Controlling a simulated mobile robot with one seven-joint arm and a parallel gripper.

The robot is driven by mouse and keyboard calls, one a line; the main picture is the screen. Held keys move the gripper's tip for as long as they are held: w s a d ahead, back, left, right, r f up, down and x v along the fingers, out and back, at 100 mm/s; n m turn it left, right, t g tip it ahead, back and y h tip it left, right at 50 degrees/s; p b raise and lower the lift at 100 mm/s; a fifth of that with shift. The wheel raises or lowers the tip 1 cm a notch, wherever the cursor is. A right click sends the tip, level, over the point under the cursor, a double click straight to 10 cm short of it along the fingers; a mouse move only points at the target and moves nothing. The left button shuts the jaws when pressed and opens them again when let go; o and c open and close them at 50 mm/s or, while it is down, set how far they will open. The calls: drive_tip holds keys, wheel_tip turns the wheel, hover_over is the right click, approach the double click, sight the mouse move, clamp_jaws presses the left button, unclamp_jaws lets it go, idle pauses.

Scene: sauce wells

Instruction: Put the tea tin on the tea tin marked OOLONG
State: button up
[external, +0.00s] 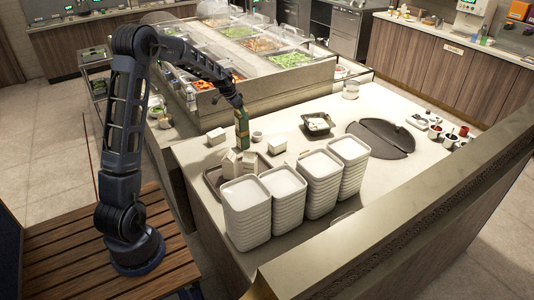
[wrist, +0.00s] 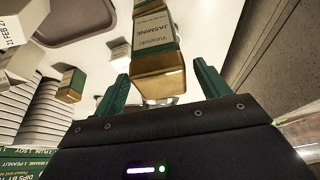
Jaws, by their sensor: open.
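My gripper is open and points down over the counter; its green fingers (wrist: 160,84) show in the wrist view, and its end (external: 241,122) in the external view. A green and gold tea tin marked JASMINE (wrist: 157,48) appears between the fingers, with a gap on each side. I cannot tell how deep it sits between them. A second green and gold tin (wrist: 72,84) stands to its left, outside the fingers; its label is too small to read. No OOLONG marking is legible.
Pale cartons (external: 230,163) stand by a brown tray (external: 211,178) below my gripper. Stacks of white dishes (external: 247,208) stand close in front. A dark bowl (external: 318,124) and dark round mat (external: 380,139) lie right.

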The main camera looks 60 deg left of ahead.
drive_tip(key=v, duration=0.8)
drive_tip(key=s+d+r, duration=0.4)
drive_tip(key=d, duration=0.4)
drive_tip(key=s+d+r, duration=0.4)
drive_tip(key=s+d, duration=0.1)
drive_tip(key=d, duration=0.4)
drive_tip(key=s+d+r, duration=0.4)
drive_tip(key=d, duration=0.4)
drive_tip(key=s+d+f, duration=0.1)
drive_tip(key=s+d, duration=0.6)
drive_tip(key=s, duration=0.5)
drive_tip(key=s+d+f, duration=0.1)
drive_tip(key=s+d, duration=0.6)
drive_tip(key=s, duration=0.5)
drive_tip(key=shift+s, duration=0.15)
